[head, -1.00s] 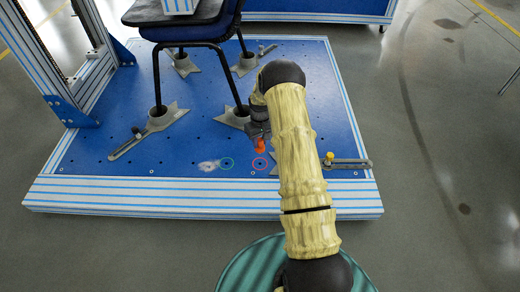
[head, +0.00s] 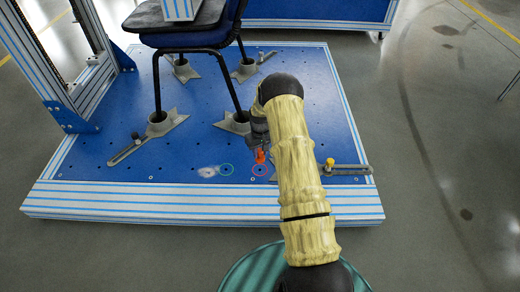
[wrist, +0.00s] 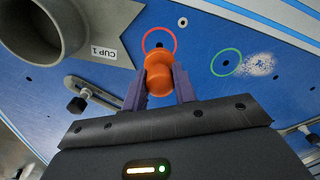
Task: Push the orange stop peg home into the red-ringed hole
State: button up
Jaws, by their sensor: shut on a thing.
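The orange stop peg (wrist: 159,75) is held between the two fingers of my gripper (wrist: 160,88), which is shut on it. In the wrist view the peg's far end lies just short of the red-ringed hole (wrist: 159,31), overlapping the ring's near edge in the picture. In the head view the peg (head: 260,156) shows just above the red ring (head: 260,170), below my gripper (head: 259,145). The peg looks roughly upright there. I cannot tell whether its tip touches the board or enters the hole.
A green-ringed hole (wrist: 226,63) with a pale scuffed patch (wrist: 259,64) lies beside the red ring. A grey cup marked CUP 1 (wrist: 75,25) holds a chair leg close by. A slotted bar with a yellow knob (head: 329,164) lies to the right.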

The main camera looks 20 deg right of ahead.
aim_at(260, 158)
jog(key=shift+f+b, duration=0.6)
jog(key=shift+f, duration=1.05)
jog(key=shift+p, duration=0.75)
dwell(0.5)
jog(key=shift+f+b, duration=1.05)
jog(key=shift+f, duration=1)
jog(key=o, duration=1)
jog(key=shift+r, duration=0.15)
notch_tip(260, 158, up, 17)
jog(key=p, duration=0.8)
jog(key=shift+d+r+p, duration=0.1)
jog(key=shift+p, duration=0.25)
